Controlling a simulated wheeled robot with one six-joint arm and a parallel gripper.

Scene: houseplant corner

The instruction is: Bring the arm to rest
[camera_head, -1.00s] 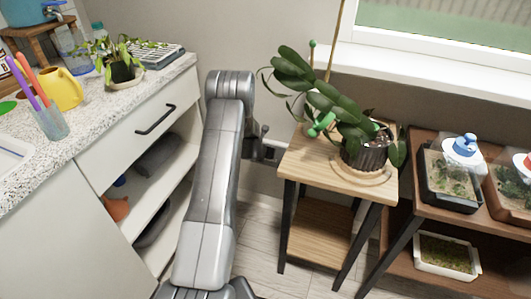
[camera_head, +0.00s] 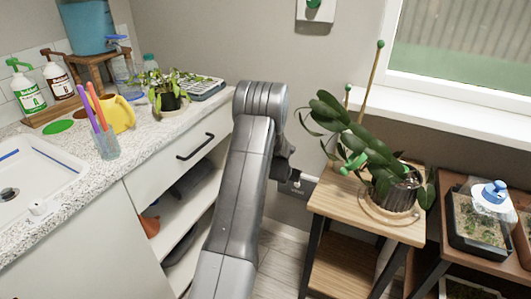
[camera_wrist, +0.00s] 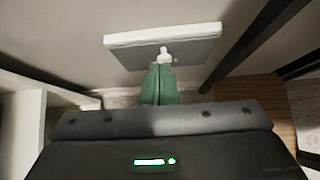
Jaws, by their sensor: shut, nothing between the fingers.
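My gripper (camera_wrist: 159,72) shows in the wrist view as two green fingers pressed together, with nothing held. Just beyond the fingertips is a grey panel with a white edge (camera_wrist: 163,40) and a small white knob-like part; I cannot tell whether the fingers touch it. In the head view my arm (camera_head: 240,190) rises from the bottom to a bent elbow (camera_head: 261,100), between the counter and the plant stand. The gripper is hidden behind the arm there.
The counter (camera_head: 150,140) with a drawer and open shelves stands close left of the arm. A wooden stand (camera_head: 335,206) with a potted orchid (camera_head: 350,140) stands close right. A lower shelf unit (camera_head: 450,250) holds a terrarium tray. The wall is behind.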

